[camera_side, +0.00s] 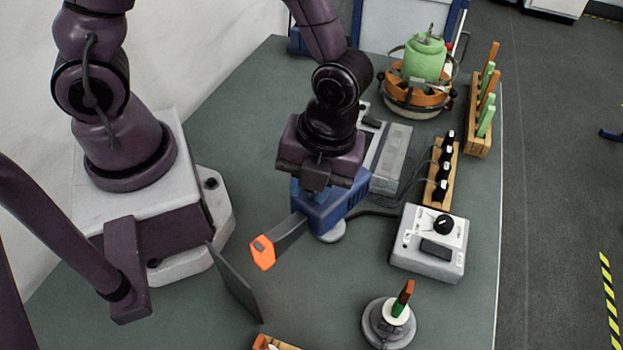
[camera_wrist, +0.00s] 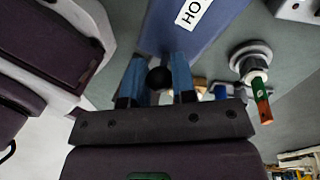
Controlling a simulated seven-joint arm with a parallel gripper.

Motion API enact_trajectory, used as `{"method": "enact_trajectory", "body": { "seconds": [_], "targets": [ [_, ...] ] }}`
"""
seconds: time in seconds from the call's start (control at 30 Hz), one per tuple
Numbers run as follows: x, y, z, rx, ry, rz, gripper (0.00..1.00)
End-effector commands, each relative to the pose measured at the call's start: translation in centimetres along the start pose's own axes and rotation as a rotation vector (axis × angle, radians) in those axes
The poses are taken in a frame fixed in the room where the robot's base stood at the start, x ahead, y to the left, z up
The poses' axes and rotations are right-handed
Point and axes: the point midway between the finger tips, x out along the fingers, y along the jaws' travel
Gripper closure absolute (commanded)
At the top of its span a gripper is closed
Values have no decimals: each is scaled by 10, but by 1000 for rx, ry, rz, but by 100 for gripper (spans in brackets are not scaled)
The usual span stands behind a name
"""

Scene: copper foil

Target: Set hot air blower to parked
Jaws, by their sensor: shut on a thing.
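The hot air blower is a blue unit (camera_side: 330,208) on the bench, below my wrist in the side view. A dark grey arm with an orange end (camera_side: 262,252) reaches from it toward the lower left. In the wrist view a blue panel (camera_wrist: 205,22) carries a white label, cut off after "HO". My gripper (camera_wrist: 158,80) has its two light blue fingers on either side of a round black knob (camera_wrist: 160,77) and is shut on it. In the side view my gripper (camera_side: 317,185) hides the knob and its fingertips.
A grey control box (camera_side: 428,258) with a black knob stands right of the blower. A round stand (camera_side: 378,325) holds a green and red-brown piece. A dark upright panel (camera_side: 236,284) stands at lower left. Wooden racks (camera_side: 478,122) and a green vessel (camera_side: 424,60) stand farther back.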

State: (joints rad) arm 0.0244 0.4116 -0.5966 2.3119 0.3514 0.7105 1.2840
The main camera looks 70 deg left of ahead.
Motion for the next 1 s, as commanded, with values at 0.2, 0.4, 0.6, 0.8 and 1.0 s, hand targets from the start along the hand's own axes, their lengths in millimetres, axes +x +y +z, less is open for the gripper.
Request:
{"method": "enact_trajectory", "body": {
  "seconds": [0.2,0.4,0.6,0.8,1.0],
  "targets": [
    [-1,1,1,4,-5,3,100],
    [-1,1,1,3,-5,3,50],
    [0,1,0,2,-3,3,50],
    [-12,-1,1,0,-5,-3,50],
    [-52,-1,1,-2,-7,-6,50]
  ]
}}
